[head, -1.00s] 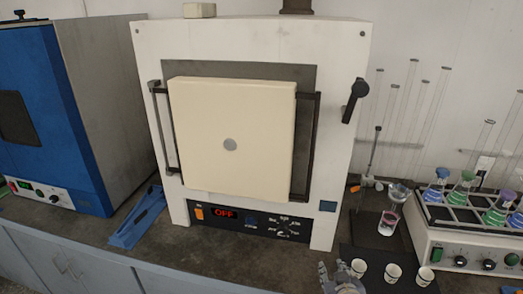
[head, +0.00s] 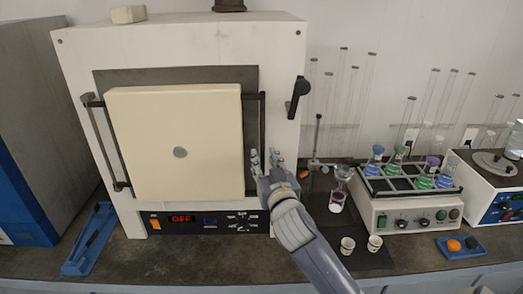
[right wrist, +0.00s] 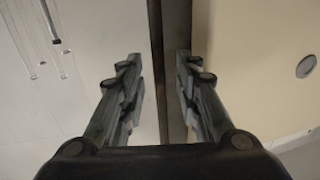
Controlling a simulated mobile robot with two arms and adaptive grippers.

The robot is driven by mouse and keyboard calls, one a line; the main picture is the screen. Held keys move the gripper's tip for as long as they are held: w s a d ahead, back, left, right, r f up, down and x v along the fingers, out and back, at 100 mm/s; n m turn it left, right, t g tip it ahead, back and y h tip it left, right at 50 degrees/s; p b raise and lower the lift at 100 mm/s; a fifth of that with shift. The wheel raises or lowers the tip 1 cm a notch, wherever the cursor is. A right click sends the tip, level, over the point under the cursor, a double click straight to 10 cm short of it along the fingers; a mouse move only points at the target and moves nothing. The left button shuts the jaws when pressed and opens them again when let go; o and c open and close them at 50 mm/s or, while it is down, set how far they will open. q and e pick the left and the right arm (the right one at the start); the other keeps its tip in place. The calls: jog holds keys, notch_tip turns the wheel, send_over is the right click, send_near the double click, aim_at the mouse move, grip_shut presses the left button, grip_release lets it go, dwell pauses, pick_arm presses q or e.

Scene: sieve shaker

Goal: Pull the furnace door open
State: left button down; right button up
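The white furnace (head: 281,50) stands on the bench in the head view. Its cream door (head: 180,120) with a round grey spot appears closed against the dark front plate. A dark upright bar (head: 262,115) runs along the door's right side. My right gripper (head: 266,157) is in front of the lower part of this bar, fingers pointing up and toward the furnace. In the right wrist view, my right gripper (right wrist: 157,62) is open, with the dark bar (right wrist: 177,40) between its fingers; I cannot tell whether they touch it. My left gripper is out of view.
A black lever (head: 299,92) sits on the furnace's right front. Paper cups (head: 347,246) and a beaker (head: 337,203) stand right of my forearm, near a shaker with flasks (head: 398,207). A blue stand (head: 90,240) lies at the furnace's lower left.

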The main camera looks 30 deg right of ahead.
aim_at(263, 156)
jog(key=shift+p+x, duration=0.35)
jog(key=shift+x, duration=1.25)
grip_shut()
